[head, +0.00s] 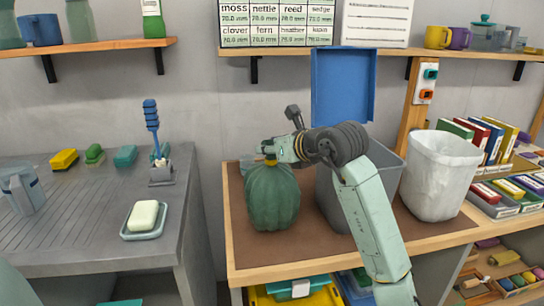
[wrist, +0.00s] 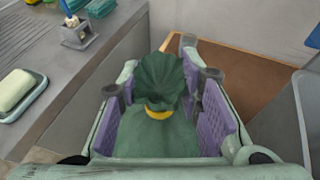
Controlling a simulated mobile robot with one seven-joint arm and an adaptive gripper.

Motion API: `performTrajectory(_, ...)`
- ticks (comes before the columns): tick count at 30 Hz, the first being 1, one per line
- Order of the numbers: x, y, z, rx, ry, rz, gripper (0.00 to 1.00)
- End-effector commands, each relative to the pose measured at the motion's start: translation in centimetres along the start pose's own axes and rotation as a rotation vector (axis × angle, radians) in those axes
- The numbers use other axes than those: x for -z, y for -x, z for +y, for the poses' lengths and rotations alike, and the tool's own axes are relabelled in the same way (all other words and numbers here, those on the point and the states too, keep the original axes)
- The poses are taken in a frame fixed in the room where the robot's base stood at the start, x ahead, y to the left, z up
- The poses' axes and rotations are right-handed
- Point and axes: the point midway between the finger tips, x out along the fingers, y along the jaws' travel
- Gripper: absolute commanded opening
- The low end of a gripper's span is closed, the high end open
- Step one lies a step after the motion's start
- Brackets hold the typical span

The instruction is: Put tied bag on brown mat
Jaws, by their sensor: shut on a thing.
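The tied bag (head: 272,198) is dark green and rounded, with a yellow tie at its neck. My gripper (head: 270,158) is shut on its gathered top, and the bag hangs upright below. In the wrist view the bag (wrist: 160,80) sits between the purple finger pads of my gripper (wrist: 163,95). The brown mat (head: 300,252) covers the wooden-edged table; its right part also shows in the wrist view (wrist: 235,80). The bag is over the mat's left part. I cannot tell whether its base touches the mat.
A grey bin (head: 330,205) with a raised blue lid (head: 343,88) stands right of the bag, partly behind my arm. A white lined bin (head: 432,175) is farther right. A grey counter with a soap dish (head: 144,232) lies left, across a gap.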

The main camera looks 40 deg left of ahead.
Motion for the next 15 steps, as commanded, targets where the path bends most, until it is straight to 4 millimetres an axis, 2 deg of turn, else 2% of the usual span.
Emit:
performTrajectory(3,-0.4,-0.5,-0.5,0.001,0.000,-0.004,0.00)
performTrajectory(15,2.5,-1.6,-0.4,0.000,-0.001,-0.005,0.00)
